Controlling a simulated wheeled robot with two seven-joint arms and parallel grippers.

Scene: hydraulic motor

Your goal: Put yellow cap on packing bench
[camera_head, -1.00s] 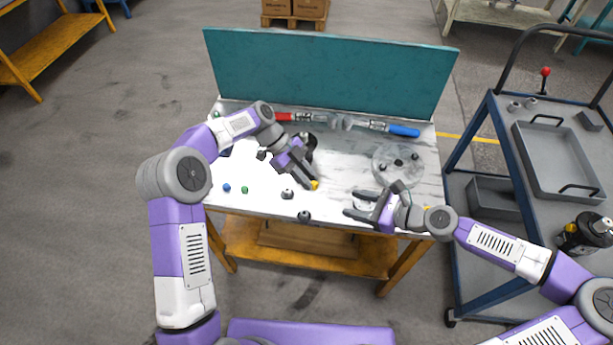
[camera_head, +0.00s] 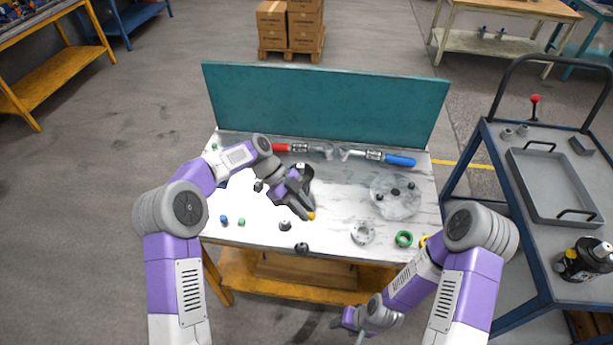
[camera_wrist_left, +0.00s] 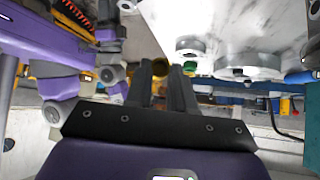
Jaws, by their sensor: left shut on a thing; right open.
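The small yellow cap (camera_head: 312,216) is at the fingertips of my left gripper (camera_head: 306,213), over the middle of the packing bench (camera_head: 335,210). My left gripper is shut on it. In the left wrist view the cap (camera_wrist_left: 160,62) shows between the two dark fingertips (camera_wrist_left: 161,70). I cannot tell whether the cap touches the bench top. My right gripper (camera_head: 352,320) is open and empty, low in front of the bench and away from the top. Another yellow piece (camera_head: 423,240) shows partly at the bench's front right, beside my right arm.
A green ring (camera_head: 404,239), a grey ring (camera_head: 362,233) and a clear round plate (camera_head: 396,197) lie on the right. Small blue (camera_head: 223,219) and green (camera_head: 241,222) caps lie on the left. Red- (camera_head: 281,147) and blue-handled (camera_head: 400,160) tools lie along the back. A trolley (camera_head: 510,200) stands right.

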